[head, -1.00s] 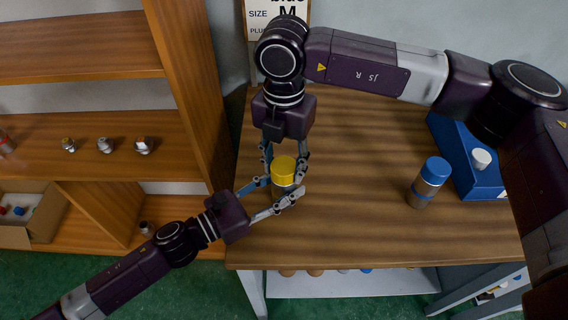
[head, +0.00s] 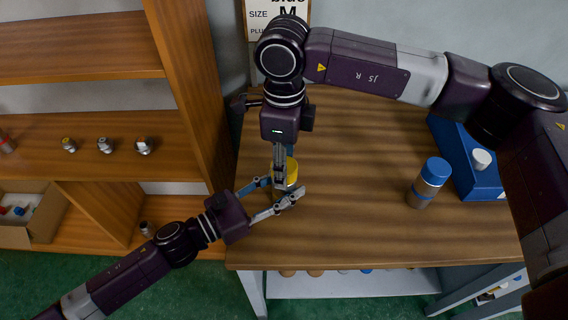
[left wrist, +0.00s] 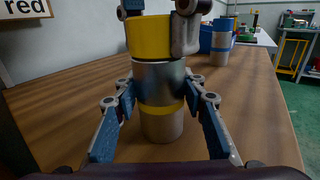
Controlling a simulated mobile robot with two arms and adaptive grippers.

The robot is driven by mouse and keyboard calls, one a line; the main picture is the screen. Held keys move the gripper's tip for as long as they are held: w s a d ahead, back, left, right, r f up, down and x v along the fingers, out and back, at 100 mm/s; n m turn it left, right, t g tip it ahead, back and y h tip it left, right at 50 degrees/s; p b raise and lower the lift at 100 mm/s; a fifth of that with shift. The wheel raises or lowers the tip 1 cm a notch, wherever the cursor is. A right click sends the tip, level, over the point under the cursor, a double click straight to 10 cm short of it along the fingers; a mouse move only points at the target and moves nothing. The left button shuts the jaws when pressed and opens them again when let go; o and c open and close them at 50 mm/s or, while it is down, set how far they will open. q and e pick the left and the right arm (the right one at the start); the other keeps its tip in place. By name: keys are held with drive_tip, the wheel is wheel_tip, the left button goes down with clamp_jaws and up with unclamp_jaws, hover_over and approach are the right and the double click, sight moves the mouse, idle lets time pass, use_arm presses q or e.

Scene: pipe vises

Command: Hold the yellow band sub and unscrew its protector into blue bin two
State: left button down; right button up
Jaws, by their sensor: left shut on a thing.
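The yellow band sub stands on the wooden table as an upright metal cylinder (left wrist: 159,84) with a yellow band low on its body. Its yellow protector (left wrist: 148,38) caps the top and also shows in the head view (head: 292,172). My left gripper (head: 283,194) is shut on the sub's body from the lower left, its fingers on both sides around the band. My right gripper (head: 281,172) comes down from above with its fingers around the protector. One finger covers the protector's front; whether it presses on it I cannot tell. A blue bin (head: 478,192) stands at the table's right.
A metal cylinder with a blue cap (head: 429,183) stands left of the bin. A white cap (head: 481,159) shows in the bin. A wooden shelf (head: 90,125) with several small fittings is at the left. The table's middle is clear.

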drive_tip(key=n, duration=1.8)
drive_tip(key=shift+r+n, duration=0.1)
drive_tip(key=shift+n, duration=0.3)
drive_tip(key=n, duration=0.6)
drive_tip(key=shift+w+r, duration=0.1)
drive_tip(key=shift+r, duration=0.05)
drive_tip(key=shift+r, duration=0.95)
drive_tip(key=shift+r, duration=0.1)
drive_tip(key=shift+r, duration=1.9)
use_arm(q)
drive_tip(key=c, duration=1.1)
unclamp_jaws()
drive_tip(key=shift+c, duration=0.2)
